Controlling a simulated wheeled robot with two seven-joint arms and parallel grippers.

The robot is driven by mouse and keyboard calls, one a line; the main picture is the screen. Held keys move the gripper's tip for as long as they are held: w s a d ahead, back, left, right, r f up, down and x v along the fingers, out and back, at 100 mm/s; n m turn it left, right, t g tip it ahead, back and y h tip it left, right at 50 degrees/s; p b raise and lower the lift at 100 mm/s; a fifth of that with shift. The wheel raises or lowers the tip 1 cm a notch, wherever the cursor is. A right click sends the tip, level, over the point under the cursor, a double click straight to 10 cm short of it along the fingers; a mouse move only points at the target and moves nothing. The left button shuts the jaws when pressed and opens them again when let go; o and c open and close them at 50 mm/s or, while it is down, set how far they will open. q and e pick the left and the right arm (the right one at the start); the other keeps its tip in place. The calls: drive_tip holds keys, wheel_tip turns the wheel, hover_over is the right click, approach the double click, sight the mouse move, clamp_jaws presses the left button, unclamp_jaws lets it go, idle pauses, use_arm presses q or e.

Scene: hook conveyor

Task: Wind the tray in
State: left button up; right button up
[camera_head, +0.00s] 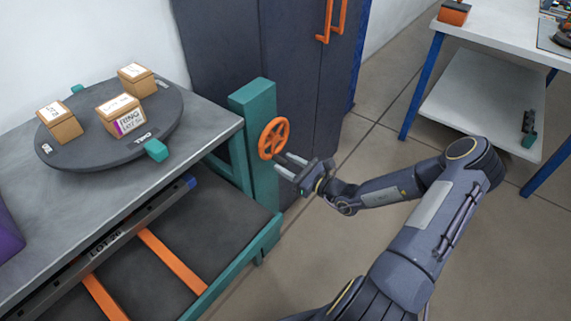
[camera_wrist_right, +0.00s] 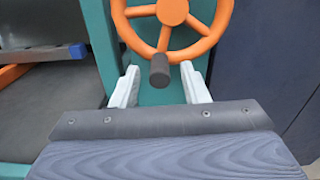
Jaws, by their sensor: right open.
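An orange handwheel (camera_head: 273,138) is mounted on the teal post (camera_head: 262,185) at the table's right end. In the right wrist view the handwheel (camera_wrist_right: 173,12) fills the top, with a dark knob (camera_wrist_right: 159,70) at its lower rim. My right gripper (camera_head: 285,166) is open and empty just below and right of the wheel in the head view. In the wrist view its two pale fingers (camera_wrist_right: 161,88) stand either side of the knob; I cannot tell whether the knob is between them in depth. The dark tray (camera_head: 215,225) with orange strips lies under the tabletop. My left gripper is not in view.
A round turntable (camera_head: 60,155) with several small boxes and teal tabs sits on the grey table (camera_head: 210,125). A dark cabinet (camera_head: 225,45) with orange handles stands behind the post. A white bench (camera_head: 490,35) stands at the upper right. Floor is open between.

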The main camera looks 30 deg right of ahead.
drive_tip(key=shift+w+a, duration=0.25)
drive_tip(key=shift+w, duration=0.3)
clamp_jaws()
